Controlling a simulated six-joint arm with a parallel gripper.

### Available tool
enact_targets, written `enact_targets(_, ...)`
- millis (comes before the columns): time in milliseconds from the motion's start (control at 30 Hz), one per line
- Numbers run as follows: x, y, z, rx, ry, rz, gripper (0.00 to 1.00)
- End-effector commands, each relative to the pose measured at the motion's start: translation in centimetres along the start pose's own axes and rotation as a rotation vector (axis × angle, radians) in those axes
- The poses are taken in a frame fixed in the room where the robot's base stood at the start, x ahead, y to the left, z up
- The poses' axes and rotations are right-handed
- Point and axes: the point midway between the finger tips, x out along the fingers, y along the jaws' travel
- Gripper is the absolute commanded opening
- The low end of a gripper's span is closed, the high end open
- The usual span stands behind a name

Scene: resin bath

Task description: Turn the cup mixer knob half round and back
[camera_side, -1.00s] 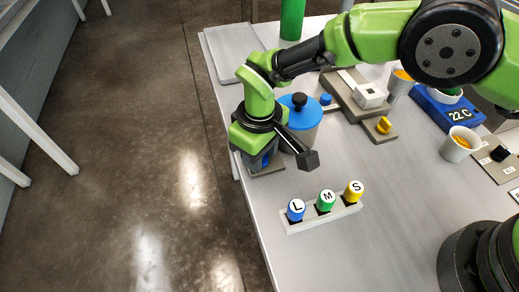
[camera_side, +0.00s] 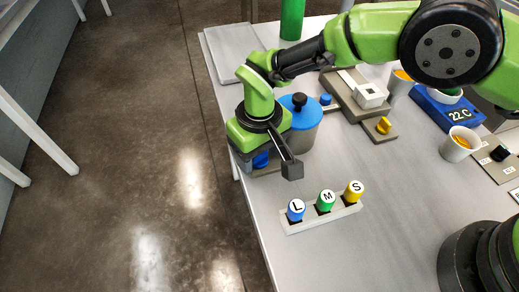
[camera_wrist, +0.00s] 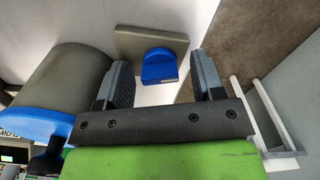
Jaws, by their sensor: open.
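A blue knob (camera_wrist: 158,66) with a rounded front stands on a grey base plate (camera_wrist: 128,42) in the wrist view. In the side view the blue knob (camera_side: 261,160) shows partly under my wrist, at the table's left edge. My gripper (camera_wrist: 162,75) is open, with one finger on each side of the knob. Gaps show between both fingers and the knob in the wrist view; contact is not visible. In the side view, one finger sticks out to the lower right and the other is mostly hidden.
A grey pot with a blue lid (camera_side: 308,117) stands close beside my gripper. A rack (camera_side: 321,214) with caps marked L, M and S lies in front. A yellow knob (camera_side: 384,125) sits on a grey unit to the right. Cups (camera_side: 459,144) stand farther right.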

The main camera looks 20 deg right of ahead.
Motion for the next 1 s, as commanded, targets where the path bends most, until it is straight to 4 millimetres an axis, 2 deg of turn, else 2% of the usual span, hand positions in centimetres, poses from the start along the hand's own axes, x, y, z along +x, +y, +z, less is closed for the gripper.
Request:
enact_targets(167, -1.2, 0.0, -0.1, 0.0, 0.003, -0.001, 0.62)
enact_targets(400, -6.0, 0.0, -0.1, 0.0, 0.004, -0.001, 0.62)
enact_targets(600, -9.0, 0.0, 0.0, 0.0, 0.002, 0.0, 0.62)
enact_targets(733, -9.8, 0.0, 0.0, 0.001, 0.001, 0.0, 0.62)
enact_targets(1000, -9.9, 0.0, 0.0, 0.0, 0.0, 0.0, 0.62)
